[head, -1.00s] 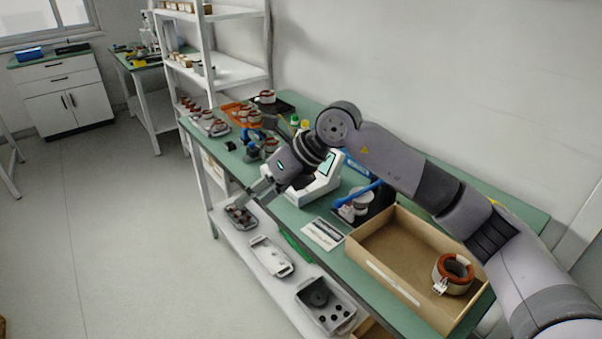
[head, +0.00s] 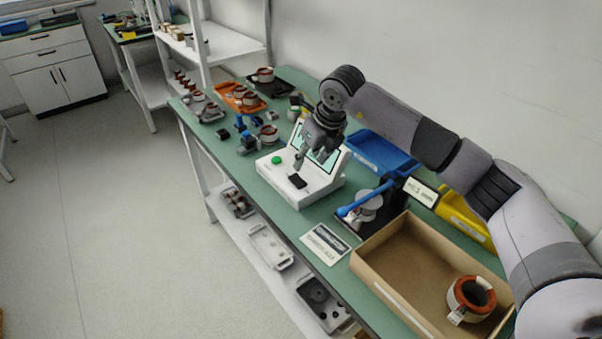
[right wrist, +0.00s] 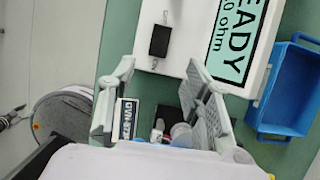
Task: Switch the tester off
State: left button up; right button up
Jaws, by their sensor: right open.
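The tester (head: 322,186) is a white sloped box with a lit screen on the green bench. Its screen (right wrist: 238,45) reads "READY" with an ohm value in the right wrist view. A green button (head: 276,160) and a black switch (head: 297,181) are on its front deck. The switch (right wrist: 160,40) also shows in the right wrist view, just beyond the fingertips. My right gripper (head: 301,163) points down over the tester's deck, open and empty; its spread fingers (right wrist: 160,68) show in the wrist view. Contact with the switch is not visible. My left gripper is out of view.
A blue bin (head: 385,160) stands behind the tester. A fixture with a blue lever (head: 362,204) and a label card (head: 325,243) are to its right. A cardboard box (head: 400,275) holds a copper stator (head: 471,297). Orange tray (head: 240,98) with stators is further left.

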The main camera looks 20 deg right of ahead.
send_over(298, 180)
jog(key=s, duration=0.2)
jog(key=f, duration=0.5)
jog(key=shift+s+d+p, duration=0.2)
jog(key=shift+d+p, duration=0.1)
jog(key=shift+d, duration=0.1)
jog(key=shift+x, duration=1.2)
jog(key=shift+w+f, duration=0.15)
jog(key=shift+f, duration=0.4)
jog(key=c, duration=0.6)
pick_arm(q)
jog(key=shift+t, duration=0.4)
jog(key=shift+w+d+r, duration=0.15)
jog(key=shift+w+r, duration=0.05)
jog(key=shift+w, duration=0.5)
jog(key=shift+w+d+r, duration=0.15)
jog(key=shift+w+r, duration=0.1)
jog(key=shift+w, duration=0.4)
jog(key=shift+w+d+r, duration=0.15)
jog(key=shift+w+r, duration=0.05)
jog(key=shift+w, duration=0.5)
pick_arm(e)
grip_shut()
